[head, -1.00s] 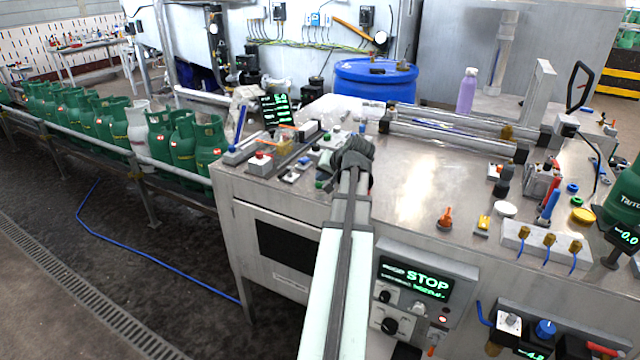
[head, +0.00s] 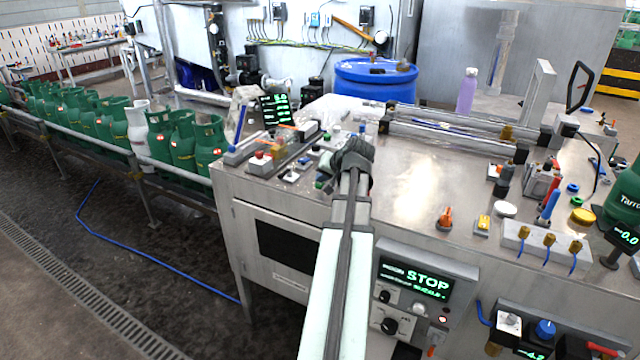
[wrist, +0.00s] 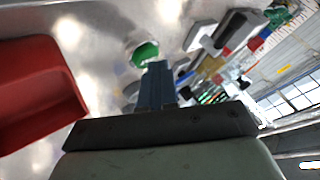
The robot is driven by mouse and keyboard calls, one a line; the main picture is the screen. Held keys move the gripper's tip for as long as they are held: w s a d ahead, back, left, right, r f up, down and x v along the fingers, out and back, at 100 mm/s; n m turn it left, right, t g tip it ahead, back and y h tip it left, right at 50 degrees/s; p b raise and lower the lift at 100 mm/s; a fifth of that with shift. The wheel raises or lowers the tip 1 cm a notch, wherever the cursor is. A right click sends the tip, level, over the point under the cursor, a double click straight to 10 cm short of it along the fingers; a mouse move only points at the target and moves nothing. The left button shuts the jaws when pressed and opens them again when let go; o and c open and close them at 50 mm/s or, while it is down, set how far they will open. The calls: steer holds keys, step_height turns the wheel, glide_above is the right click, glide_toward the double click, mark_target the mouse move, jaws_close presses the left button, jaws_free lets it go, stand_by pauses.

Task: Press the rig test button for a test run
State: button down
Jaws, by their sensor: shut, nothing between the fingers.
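A green round button (wrist: 145,53) in a pale ring shows in the wrist view, right at the tip of my gripper. I cannot tell from its face whether it is the rig test button. My gripper (wrist: 156,70) is shut and empty, its joined fingertips just below the button in the picture; whether they touch it is unclear. In the head view, my gripper (head: 352,156) is over the front left part of the steel bench (head: 410,190). It hides its own fingertips and what lies under them. A red button (head: 260,155) on a pale box stands to its left.
A red tray-like object (wrist: 38,92) is close on the left in the wrist view. A small black display (head: 275,108) and rail parts stand left of my gripper. An orange knob (head: 445,217) stands on the bench at right.

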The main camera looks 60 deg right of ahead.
steer(key=shift+r, duration=0.8)
